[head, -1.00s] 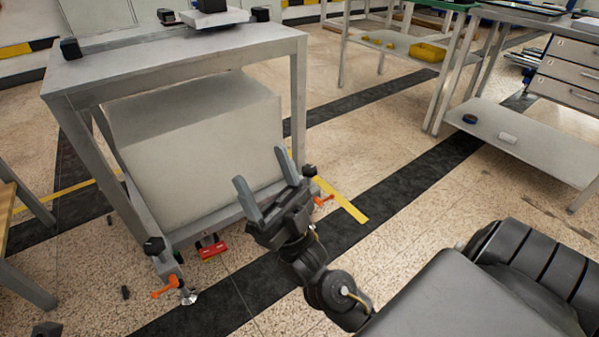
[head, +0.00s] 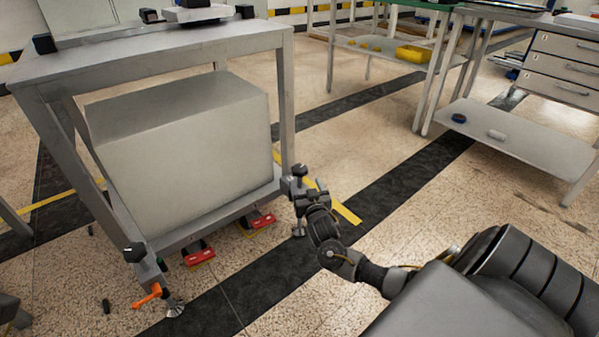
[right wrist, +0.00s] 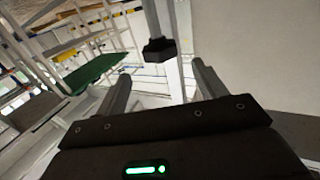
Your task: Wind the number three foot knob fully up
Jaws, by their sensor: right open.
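A grey metal frame stand (head: 150,58) carries black knobs low on its legs. One black knob (head: 298,170) is at the near right leg, another (head: 133,252) at the near left leg. I cannot read a number on either. My right gripper (head: 298,186) is at the near right leg, close to its knob; its fingers are hardly visible in the head view. In the right wrist view its two fingers (right wrist: 163,88) are spread and empty, with a black knob (right wrist: 158,50) beyond and between the tips, seemingly apart from them. My left gripper is not in view.
A large grey box (head: 190,150) sits inside the stand. Two red blocks (head: 198,253) (head: 257,222) lie under its front edge. An orange lever (head: 147,296) sticks out by the near left foot (head: 173,308). Open floor lies to the right, before a workbench (head: 520,145).

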